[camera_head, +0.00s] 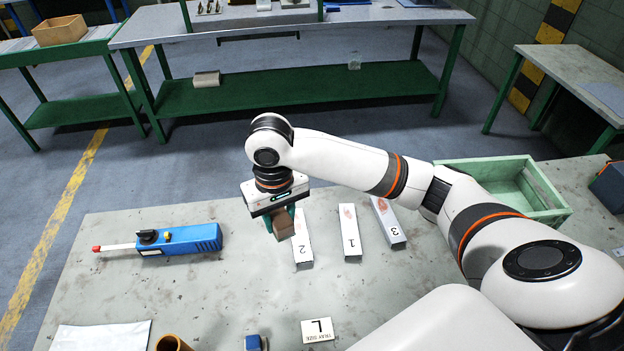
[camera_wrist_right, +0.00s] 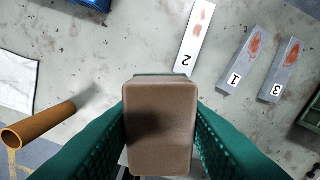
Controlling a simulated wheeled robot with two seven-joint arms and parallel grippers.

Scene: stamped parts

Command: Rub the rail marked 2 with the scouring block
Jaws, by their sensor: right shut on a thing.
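My right gripper (camera_head: 281,217) is shut on the brown scouring block (camera_head: 284,225), just left of the rail marked 2. The block (camera_wrist_right: 160,125) fills the middle of the wrist view between the green fingers (camera_wrist_right: 160,140). The rail marked 2 (camera_head: 302,243) lies on the table, partly hidden by the gripper in the head view. It shows in the wrist view (camera_wrist_right: 192,45) with faint reddish patches at its far end. Rails marked 1 (camera_head: 350,232) and 3 (camera_head: 388,222) lie to its right, each with a reddish patch. My left gripper is not in view.
A blue tool (camera_head: 180,240) with a red-tipped rod lies left on the table. A green crate (camera_head: 540,212) stands at the right. A white card marked L (camera_head: 317,330), a brown tube (camera_head: 172,343) and a white cloth (camera_head: 100,338) are near the front. The table between is mostly clear.

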